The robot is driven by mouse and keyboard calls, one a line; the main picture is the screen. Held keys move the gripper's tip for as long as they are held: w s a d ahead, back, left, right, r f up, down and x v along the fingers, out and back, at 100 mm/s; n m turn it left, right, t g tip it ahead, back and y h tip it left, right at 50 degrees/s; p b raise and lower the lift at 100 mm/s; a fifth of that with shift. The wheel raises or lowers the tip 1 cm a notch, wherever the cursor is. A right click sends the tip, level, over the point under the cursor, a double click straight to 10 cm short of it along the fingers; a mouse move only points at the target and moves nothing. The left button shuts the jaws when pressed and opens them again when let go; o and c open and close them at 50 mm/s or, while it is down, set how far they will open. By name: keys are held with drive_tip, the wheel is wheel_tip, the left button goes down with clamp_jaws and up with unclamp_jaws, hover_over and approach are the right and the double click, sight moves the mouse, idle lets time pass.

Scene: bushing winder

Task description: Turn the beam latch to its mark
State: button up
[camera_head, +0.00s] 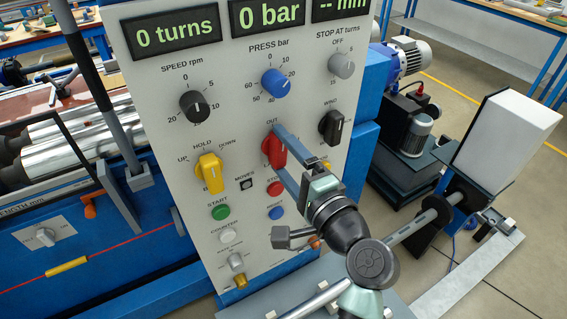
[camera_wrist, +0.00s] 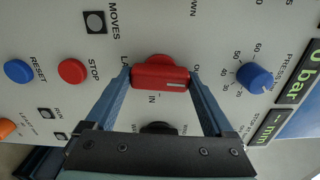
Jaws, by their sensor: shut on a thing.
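The red beam latch knob (camera_head: 267,152) is on the grey control panel, below the blue pressure knob. It also shows in the wrist view (camera_wrist: 160,78), with OUT lettered at its right end, IN below it and a partly hidden label starting "LA" at its left. The pale line on its grip bar lies near the OUT end. My gripper (camera_head: 276,150) is shut on the knob, one finger at each end of the bar; the fingers also show in the wrist view (camera_wrist: 160,80). Part of the knob is hidden behind the fingers in the head view.
Close around are a black knob (camera_head: 331,127) at the right, a yellow knob (camera_head: 210,172) at the left, the blue pressure knob (camera_head: 275,82) above and a red STOP button (camera_wrist: 72,71) below on the panel. A motor unit (camera_head: 415,135) stands right of the panel.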

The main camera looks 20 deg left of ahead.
drive_tip(key=shift+n+b, duration=0.3)
drive_tip(key=shift+n, duration=0.2)
drive_tip(key=o, duration=1.1)
drive_tip(key=b+v, duration=0.2)
drive_tip(key=v, duration=1.1)
drive_tip(key=shift+b, duration=0.3)
